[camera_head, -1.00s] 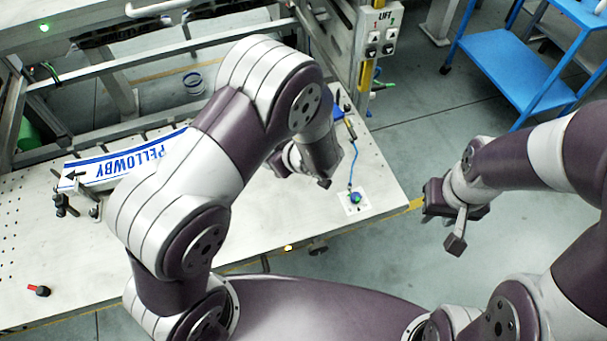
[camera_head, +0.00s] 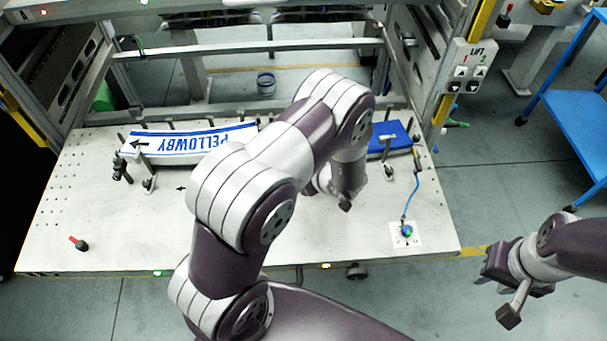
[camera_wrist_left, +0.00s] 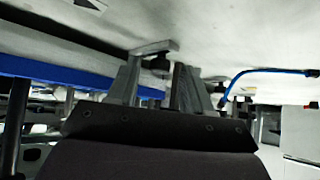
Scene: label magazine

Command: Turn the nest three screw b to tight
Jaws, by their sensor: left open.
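My left gripper (camera_head: 338,198) hangs low over the right part of the pale table (camera_head: 100,235), mostly hidden by its own arm in the head view. In the left wrist view its two grey fingers (camera_wrist_left: 158,90) stand apart, with a dark knob-like part (camera_wrist_left: 157,62) beyond and between them. I cannot tell whether the fingers touch it. A clamp screw (camera_head: 388,172) stands in front of a blue block (camera_head: 390,138) at the table's right. I cannot tell which screw is nest three's screw b. My right gripper (camera_head: 512,285) is off the table at the right; its jaw gap is unclear.
A white and blue PELLOWBY label (camera_head: 190,140) lies at the back left, with dark clamps (camera_head: 121,168) in front. A red-handled item (camera_head: 79,243) lies front left. A blue cable (camera_head: 413,190) runs to a white plate (camera_head: 406,236). The table's front left is largely clear.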

